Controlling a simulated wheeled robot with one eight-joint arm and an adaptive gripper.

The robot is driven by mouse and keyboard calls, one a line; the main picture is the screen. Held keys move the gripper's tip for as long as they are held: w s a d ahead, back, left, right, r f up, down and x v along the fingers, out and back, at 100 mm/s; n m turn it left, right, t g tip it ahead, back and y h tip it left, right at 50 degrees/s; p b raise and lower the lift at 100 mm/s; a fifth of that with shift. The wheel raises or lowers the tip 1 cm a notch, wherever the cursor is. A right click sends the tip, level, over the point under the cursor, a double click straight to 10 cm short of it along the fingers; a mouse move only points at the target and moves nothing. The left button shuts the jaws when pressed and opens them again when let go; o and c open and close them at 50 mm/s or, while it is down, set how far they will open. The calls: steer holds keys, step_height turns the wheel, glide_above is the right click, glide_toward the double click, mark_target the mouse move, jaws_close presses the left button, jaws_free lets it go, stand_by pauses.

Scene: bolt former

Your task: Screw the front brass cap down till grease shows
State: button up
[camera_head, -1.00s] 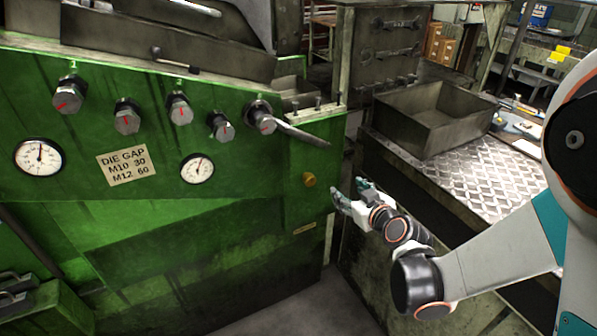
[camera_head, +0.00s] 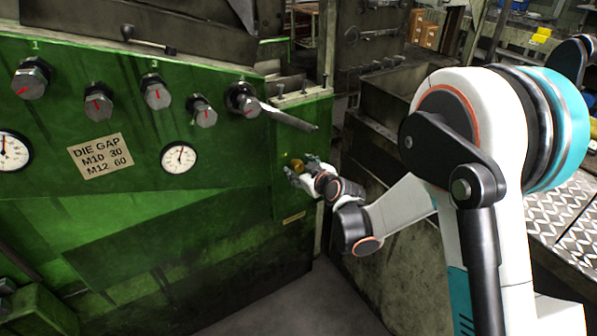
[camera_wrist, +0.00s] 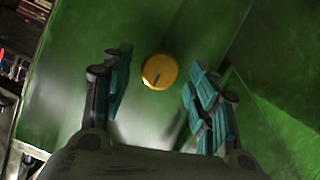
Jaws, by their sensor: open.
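The front brass cap (camera_wrist: 159,71) is a round yellow knob with a dark line on its face, set on the green machine panel. In the wrist view it lies between and a little beyond the two teal-padded fingers of my gripper (camera_wrist: 160,92), with a gap on both sides. My gripper is open and empty. In the head view the cap (camera_head: 297,164) is partly hidden by my gripper (camera_head: 303,170), which is close to the panel. No grease can be made out around the cap.
Above the cap a grey lever (camera_head: 288,117) sticks out to the right from a hex fitting. Several hex knobs, a gauge (camera_head: 179,158) and a DIE GAP plate (camera_head: 101,156) are on the panel to the left. A metal bin (camera_head: 388,101) stands at the right.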

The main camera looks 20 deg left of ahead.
steer(key=shift+x, duration=1.1)
steer(key=c, duration=1.1)
